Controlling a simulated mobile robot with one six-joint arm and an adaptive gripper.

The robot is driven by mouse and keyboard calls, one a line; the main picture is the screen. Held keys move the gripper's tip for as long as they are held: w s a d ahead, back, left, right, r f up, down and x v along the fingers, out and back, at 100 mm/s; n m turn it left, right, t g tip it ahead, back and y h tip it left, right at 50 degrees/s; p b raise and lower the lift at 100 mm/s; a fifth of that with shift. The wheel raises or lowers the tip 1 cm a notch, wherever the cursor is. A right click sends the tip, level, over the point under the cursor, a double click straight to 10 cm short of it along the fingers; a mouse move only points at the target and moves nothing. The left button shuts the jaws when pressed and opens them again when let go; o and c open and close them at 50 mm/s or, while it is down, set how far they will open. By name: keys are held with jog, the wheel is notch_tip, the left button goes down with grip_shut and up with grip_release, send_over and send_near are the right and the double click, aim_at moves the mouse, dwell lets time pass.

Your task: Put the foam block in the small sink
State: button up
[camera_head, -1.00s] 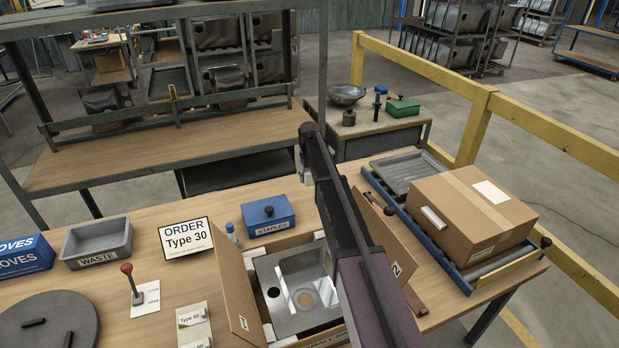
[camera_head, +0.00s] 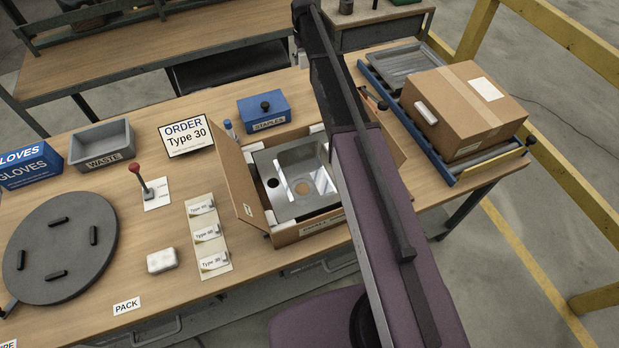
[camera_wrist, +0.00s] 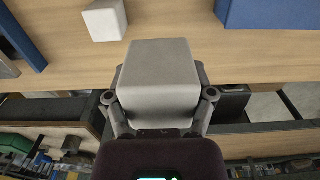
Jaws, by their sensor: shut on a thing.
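In the wrist view my gripper (camera_wrist: 160,76) is shut on a pale grey-white foam block (camera_wrist: 159,82), one finger on each side. The block is held above the wooden bench. The small steel sink (camera_head: 264,200) lies in an open carton (camera_head: 308,228) on the bench, right of the middle. Its bowl appears empty where visible; my arm hides the carton's right part. Another white block (camera_head: 162,260) lies on the bench to the left.
A blue staples box (camera_head: 266,111), the order sign (camera_head: 186,137) and a grey waste bin (camera_head: 101,146) stand behind the sink. A round dark turntable (camera_head: 60,248) is at the left. A closed carton (camera_head: 464,112) sits on the roller rack at the right, with a yellow rail beyond.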

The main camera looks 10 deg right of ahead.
notch_tip(320, 180, up, 12)
jog(key=p, duration=1.1)
jog(key=shift+r, duration=0.25)
jog(key=shift+a, duration=0.1)
